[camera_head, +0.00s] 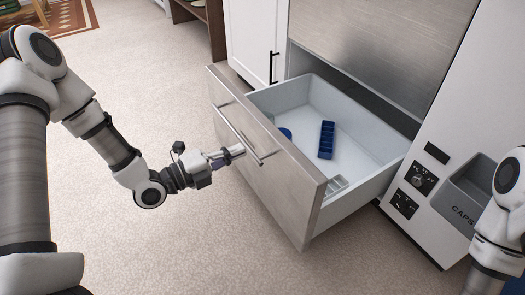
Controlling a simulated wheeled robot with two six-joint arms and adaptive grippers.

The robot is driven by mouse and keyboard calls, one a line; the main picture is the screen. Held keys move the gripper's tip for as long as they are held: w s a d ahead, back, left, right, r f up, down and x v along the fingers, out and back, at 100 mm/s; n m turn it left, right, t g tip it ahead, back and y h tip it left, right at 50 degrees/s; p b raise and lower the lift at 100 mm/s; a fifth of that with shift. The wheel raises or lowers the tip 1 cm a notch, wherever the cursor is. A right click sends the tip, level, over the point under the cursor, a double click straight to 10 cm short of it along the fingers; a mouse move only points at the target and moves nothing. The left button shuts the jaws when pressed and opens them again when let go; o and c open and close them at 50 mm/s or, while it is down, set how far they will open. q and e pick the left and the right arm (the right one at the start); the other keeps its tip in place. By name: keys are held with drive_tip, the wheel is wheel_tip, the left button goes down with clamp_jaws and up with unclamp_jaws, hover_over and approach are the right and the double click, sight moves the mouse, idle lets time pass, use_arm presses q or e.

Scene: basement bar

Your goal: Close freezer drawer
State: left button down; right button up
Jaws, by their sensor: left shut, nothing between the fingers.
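The freezer drawer (375,130) is pulled out from the steel appliance (370,40). Its white inside shows from above, and its steel front panel (285,185) faces left. A long bar handle (238,132) runs along the front. My left gripper (236,151) is shut and empty, its tips at the drawer front close to the handle; I cannot tell whether they touch. My right arm (503,220) shows at the right edge, but its gripper is out of view.
A blue ice tray (326,140) and a small blue round item (285,133) lie in the drawer. A white machine (440,160) stands close on the right. A white cabinet (252,40) is behind the drawer. Open carpet (150,80) lies to the left.

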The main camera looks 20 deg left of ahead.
sight(270, 137)
use_arm(q)
drive_tip(key=b+x, duration=0.3)
drive_tip(key=x, duration=0.3)
drive_tip(key=shift+w+d+f, duration=0.1)
drive_tip(key=shift+f, duration=0.1)
drive_tip(key=shift+w+d+r+b, duration=0.2)
drive_tip(key=shift+w+b, duration=0.1)
drive_tip(key=shift+w, duration=0.05)
